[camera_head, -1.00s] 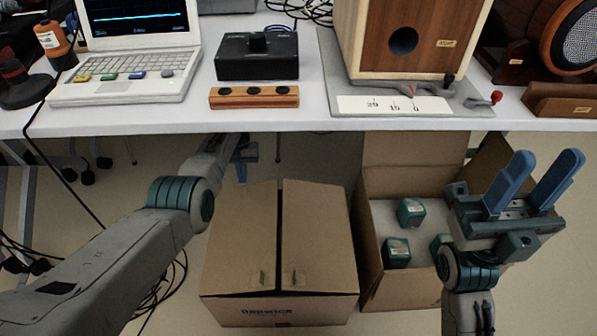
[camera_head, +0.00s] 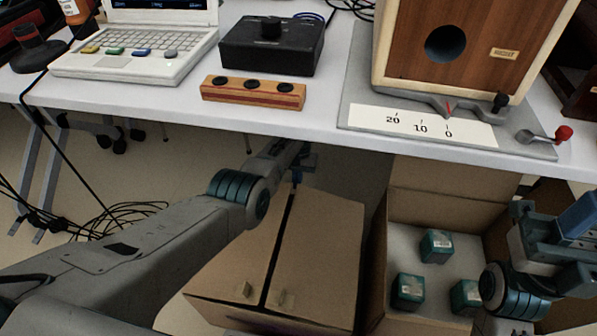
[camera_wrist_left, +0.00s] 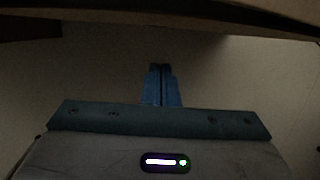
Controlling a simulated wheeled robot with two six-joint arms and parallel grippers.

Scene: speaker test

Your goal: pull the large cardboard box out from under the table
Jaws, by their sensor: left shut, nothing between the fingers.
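The large closed cardboard box (camera_head: 320,250) stands on the floor, with its far end by the table's front edge and most of its top in view. My left arm reaches across its left side. My left gripper (camera_head: 297,174) is at the box's far edge, below the tabletop; whether it touches the box is unclear. The left wrist view shows its blue fingers (camera_wrist_left: 162,85) together, with nothing between them. My right gripper (camera_head: 578,218) is at the right edge, partly cut off, over the open box's right side; its fingers look apart and empty.
An open cardboard box (camera_head: 375,285) with green cartons (camera_head: 436,246) stands close on the right. The white table (camera_head: 150,103) bears a laptop, a black box and a wooden speaker (camera_head: 470,50). Cables (camera_head: 95,228) lie on the floor at left.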

